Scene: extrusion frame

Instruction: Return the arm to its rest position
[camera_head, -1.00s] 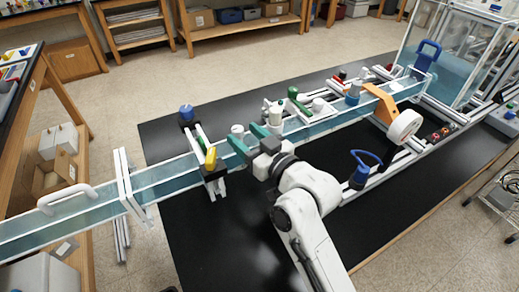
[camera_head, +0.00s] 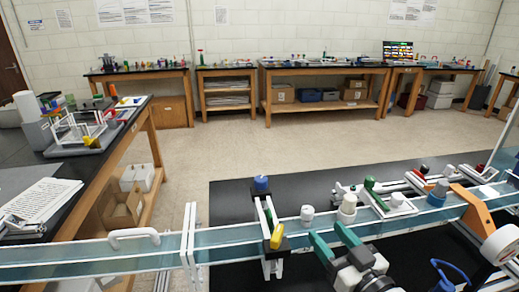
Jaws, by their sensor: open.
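My gripper (camera_head: 333,246) shows at the bottom of the head view, right of centre. Its two green fingers are spread apart, with nothing seen between them. They are at the near edge of the clear, blue-tinted channel (camera_head: 232,238); whether they touch it I cannot tell. My white and black wrist shows at the bottom edge, and the rest of my arm is out of view. A white-capped bottle (camera_head: 348,209) and a small white knob (camera_head: 307,215) stand just beyond the fingers. A yellow-handled clamp (camera_head: 276,237) with a blue knob (camera_head: 261,184) is to their left.
The extrusion frame crosses the black table (camera_head: 235,195). An orange bracket (camera_head: 474,207) and a blue handle (camera_head: 447,272) are at right. A side bench (camera_head: 70,165) with a wire rack and paper stands at left. Open floor (camera_head: 230,140) lies before the back benches.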

